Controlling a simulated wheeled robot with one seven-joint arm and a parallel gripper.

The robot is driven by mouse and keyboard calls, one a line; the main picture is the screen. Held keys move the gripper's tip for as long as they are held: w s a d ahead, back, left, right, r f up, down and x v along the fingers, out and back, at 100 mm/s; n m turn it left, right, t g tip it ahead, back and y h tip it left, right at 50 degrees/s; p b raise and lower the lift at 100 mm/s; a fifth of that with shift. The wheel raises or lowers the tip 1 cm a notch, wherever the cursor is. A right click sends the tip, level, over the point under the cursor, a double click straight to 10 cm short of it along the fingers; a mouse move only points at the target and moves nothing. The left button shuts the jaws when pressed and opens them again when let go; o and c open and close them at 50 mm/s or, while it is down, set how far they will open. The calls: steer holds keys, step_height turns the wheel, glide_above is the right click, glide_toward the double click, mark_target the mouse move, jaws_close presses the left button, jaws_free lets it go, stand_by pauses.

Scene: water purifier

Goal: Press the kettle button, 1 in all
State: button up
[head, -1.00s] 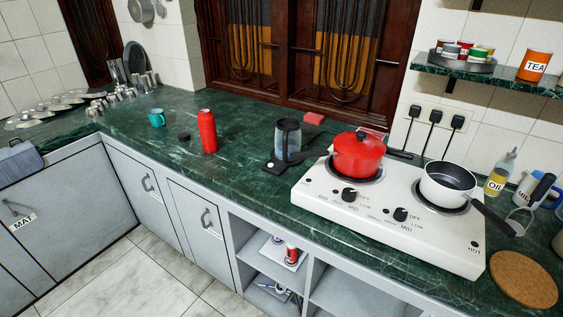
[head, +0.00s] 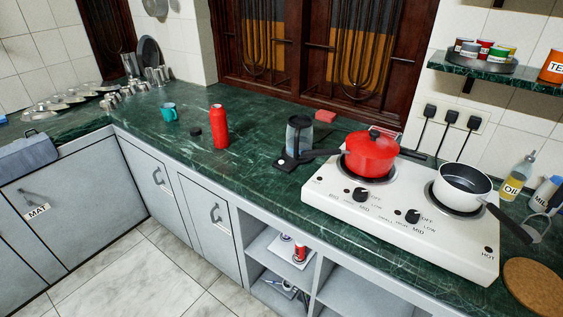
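The kettle (head: 299,135), a clear grey jug with a black handle, stands upright on a dark base (head: 291,164) on the green counter, left of the stove. A small round white button (head: 282,162) shows on the front left of the base. The red pot's long black handle passes close to the kettle's right side; I cannot tell whether they touch. My gripper is not in view.
A white two-burner stove (head: 400,215) carries a red pot (head: 371,156) and a white pan (head: 463,184). A red bottle (head: 219,127), a dark lid (head: 195,132) and a teal mug (head: 168,112) stand left of the kettle. The counter in front of the base is clear.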

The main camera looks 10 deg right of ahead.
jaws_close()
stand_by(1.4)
